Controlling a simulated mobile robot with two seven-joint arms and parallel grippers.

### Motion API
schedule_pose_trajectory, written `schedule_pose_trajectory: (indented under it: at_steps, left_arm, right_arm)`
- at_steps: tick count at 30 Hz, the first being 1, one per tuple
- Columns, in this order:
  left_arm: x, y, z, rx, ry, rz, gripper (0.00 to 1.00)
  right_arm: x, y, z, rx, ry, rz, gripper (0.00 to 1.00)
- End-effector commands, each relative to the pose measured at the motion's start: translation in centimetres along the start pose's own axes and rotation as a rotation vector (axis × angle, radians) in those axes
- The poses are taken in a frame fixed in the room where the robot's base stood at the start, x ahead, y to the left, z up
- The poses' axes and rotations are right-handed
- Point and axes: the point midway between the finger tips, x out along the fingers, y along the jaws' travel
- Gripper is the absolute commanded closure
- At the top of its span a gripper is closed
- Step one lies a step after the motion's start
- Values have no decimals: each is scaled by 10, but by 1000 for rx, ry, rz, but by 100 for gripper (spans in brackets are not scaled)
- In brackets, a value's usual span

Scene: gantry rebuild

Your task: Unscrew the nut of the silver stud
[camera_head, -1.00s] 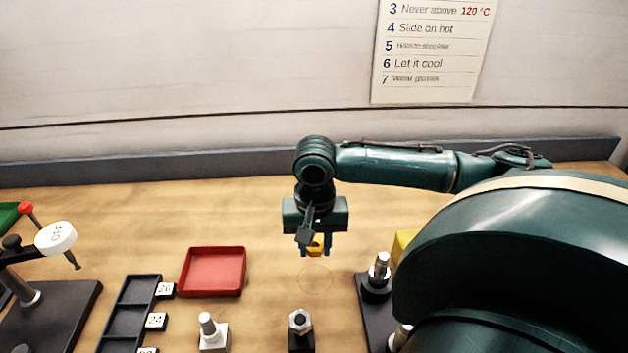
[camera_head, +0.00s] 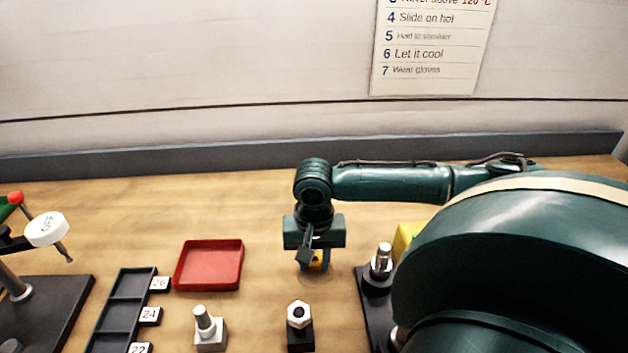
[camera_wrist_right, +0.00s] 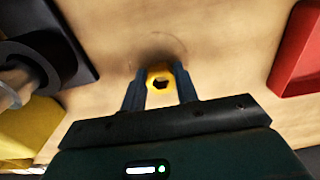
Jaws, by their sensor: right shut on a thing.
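My right gripper (camera_head: 315,264) points down just above the bare bench and is shut on a yellow piece (camera_wrist_right: 161,82). In the right wrist view the yellow piece sits between the blue-grey fingertips and shows a dark hexagonal hole. A silver stud (camera_head: 205,320) stands upright on a light block at the front. To its right, a silver hex nut (camera_head: 299,314) sits on a black block. Another silver post (camera_head: 382,258) stands on a black plate right of the gripper. I cannot tell whether either stud carries a nut. My left gripper is not in view.
A red tray (camera_head: 209,287) lies left of the gripper. A black rack (camera_head: 131,300) with numbered tags is farther left, beside a stand with a white OFF disc (camera_head: 46,229). A yellow block (camera_head: 405,240) is partly behind my right arm. Bench behind the tray is clear.

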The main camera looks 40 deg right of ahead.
Motion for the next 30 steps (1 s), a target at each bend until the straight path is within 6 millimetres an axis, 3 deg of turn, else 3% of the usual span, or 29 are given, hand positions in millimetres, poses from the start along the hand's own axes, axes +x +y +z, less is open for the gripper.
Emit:
schedule_pose_trajectory:
  at_steps: [3,4,12,18,27,30]
  left_arm:
    - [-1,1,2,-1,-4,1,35]
    - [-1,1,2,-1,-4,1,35]
    - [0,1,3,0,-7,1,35]
    - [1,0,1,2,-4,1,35]
    - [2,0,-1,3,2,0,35]
    - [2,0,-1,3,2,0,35]
  right_arm:
    - [-1,0,0,0,1,0,93]
    - [-1,0,0,0,1,0,69]
    - [0,0,0,0,1,0,47]
    - [0,0,0,0,0,0,44]
    - [0,0,0,0,0,0,19]
    - [0,0,0,0,0,0,18]
